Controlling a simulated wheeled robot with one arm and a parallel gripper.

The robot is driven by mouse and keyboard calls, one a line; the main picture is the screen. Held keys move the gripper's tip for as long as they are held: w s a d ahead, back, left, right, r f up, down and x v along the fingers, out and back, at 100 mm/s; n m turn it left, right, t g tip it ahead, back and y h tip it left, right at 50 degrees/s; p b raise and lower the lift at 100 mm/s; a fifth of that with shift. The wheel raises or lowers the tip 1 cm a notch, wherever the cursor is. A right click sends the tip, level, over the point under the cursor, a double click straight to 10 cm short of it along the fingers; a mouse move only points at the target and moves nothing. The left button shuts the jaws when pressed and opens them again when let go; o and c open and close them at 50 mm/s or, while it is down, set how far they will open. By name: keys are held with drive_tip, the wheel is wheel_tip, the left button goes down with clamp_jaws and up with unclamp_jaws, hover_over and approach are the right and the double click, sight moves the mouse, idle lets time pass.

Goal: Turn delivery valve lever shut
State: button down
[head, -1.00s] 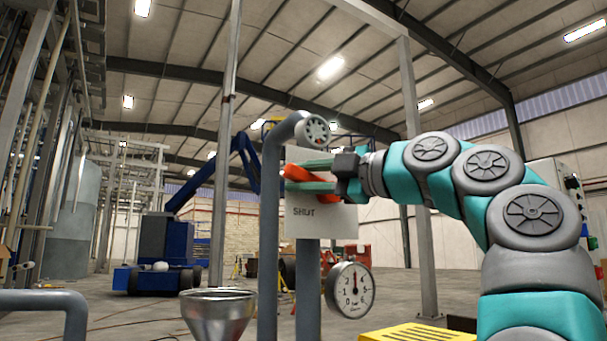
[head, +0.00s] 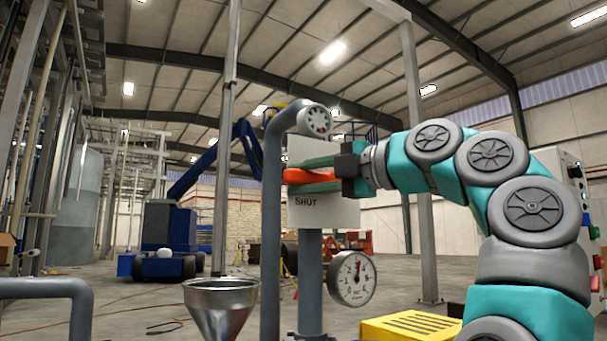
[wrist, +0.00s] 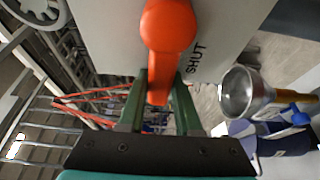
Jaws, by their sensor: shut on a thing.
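The orange-red delivery valve lever (head: 308,177) lies about level across the white plate (head: 326,212) marked SHUT, pointing right toward my arm. My gripper (head: 312,174) reaches in from the right with its green fingers on either side of the lever. In the wrist view, the lever (wrist: 168,28) has its round hub at the top, and its end runs down between the two green fingers of my gripper (wrist: 162,95). The fingers are shut on the lever. The word SHUT is beside the hub.
A grey pipe (head: 271,220) with a round fitting (head: 316,121) stands left of the plate. A pressure gauge (head: 351,278) hangs below. A metal funnel (head: 221,301) is at lower left, a yellow slotted cover (head: 410,328) at lower right.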

drive_tip(key=shift+f, duration=0.15)
drive_tip(key=c, duration=0.6)
unclamp_jaws()
drive_tip(key=shift+d, duration=0.1)
drive_tip(key=v, duration=0.7)
drive_tip(key=shift+s+d+b, duration=0.2)
drive_tip(key=shift+d+b, duration=0.05)
drive_tip(key=shift+b, duration=0.15)
